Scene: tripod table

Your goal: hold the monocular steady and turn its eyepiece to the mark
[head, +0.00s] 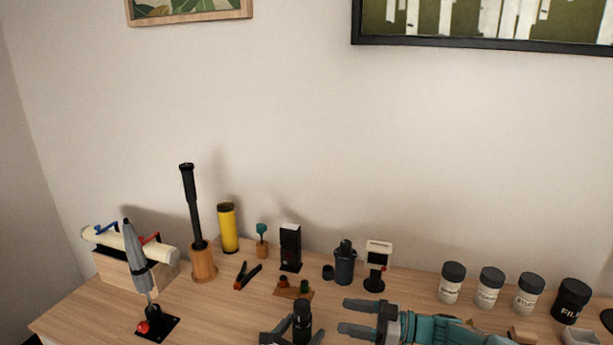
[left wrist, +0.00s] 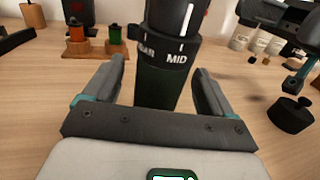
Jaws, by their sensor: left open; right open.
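The monocular (head: 302,326) stands upright at the front of the table, dark-bodied with a black upper part. In the left wrist view the monocular (left wrist: 160,85) shows a dark green lower body and a black ring (left wrist: 165,47) with white ticks and the word MID. A white line runs down the eyepiece (left wrist: 178,15) above MID; I cannot tell whether it lines up exactly. My left gripper (head: 290,335) is open, its fingers (left wrist: 158,90) on either side of the body with gaps visible. My right gripper (head: 352,317) is open and empty, right of the monocular, fingers pointing left.
Behind stand a wooden filter holder (head: 290,293), pliers (head: 246,275), a black box (head: 290,246), a dark canister (head: 345,265) and a small white-topped stand (head: 379,250). Several jars (head: 490,285) line the right. A folded umbrella-like item (head: 136,255) stands left.

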